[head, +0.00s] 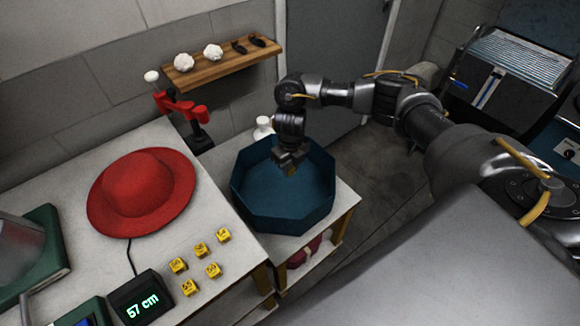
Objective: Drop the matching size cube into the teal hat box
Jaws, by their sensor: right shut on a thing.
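The teal hat box (248,205) is an open octagonal box on a small white stand at the centre. My right gripper (290,168) points down over the inside of the box. It is shut on a small yellow cube (292,171), mostly hidden by the fingers; its number cannot be read. Several yellow numbered cubes, one of them a front cube (189,287), sit on the white table at the lower left. Their numbers are too small to read surely. My left gripper is not in view.
A red hat (140,190) lies on the white table (100,255), left of the box. A red clamp-like tool (182,108) and a white bottle (263,127) stand behind. A wooden shelf (222,66) is on the wall.

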